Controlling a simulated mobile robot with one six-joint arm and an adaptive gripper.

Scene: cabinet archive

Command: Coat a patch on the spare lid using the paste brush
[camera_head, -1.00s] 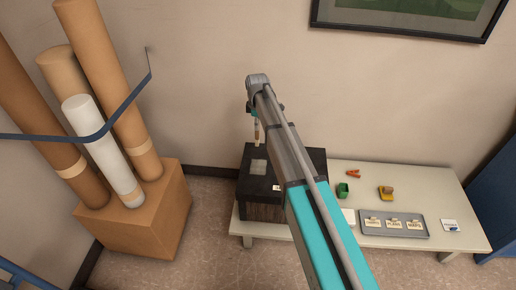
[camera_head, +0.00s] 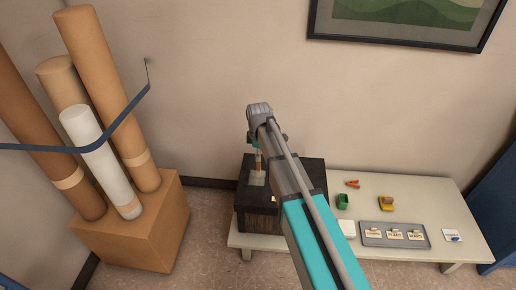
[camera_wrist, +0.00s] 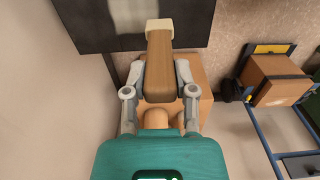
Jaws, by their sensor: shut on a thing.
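My gripper (camera_wrist: 160,92) is shut on the paste brush (camera_wrist: 159,65), whose wooden handle runs between the fingers to a pale bristle end (camera_wrist: 159,29). In the head view the brush (camera_head: 258,162) hangs down from my gripper (camera_head: 256,148), tip lowest. Below it is a dark box with a flat black top, seemingly the spare lid (camera_head: 246,194). It shows as a dark panel (camera_wrist: 90,28) in the wrist view. A pale grey patch (camera_head: 257,180) lies on the black top, with the brush tip at its far edge. I cannot tell whether the bristles touch it.
The box stands at the left end of a low pale table (camera_head: 455,225). To its right are a green container (camera_head: 343,201), a yellow item (camera_head: 386,203), orange clip (camera_head: 352,184) and grey tray (camera_head: 372,237) with labels. Tall cardboard tubes (camera_head: 105,90) stand at left.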

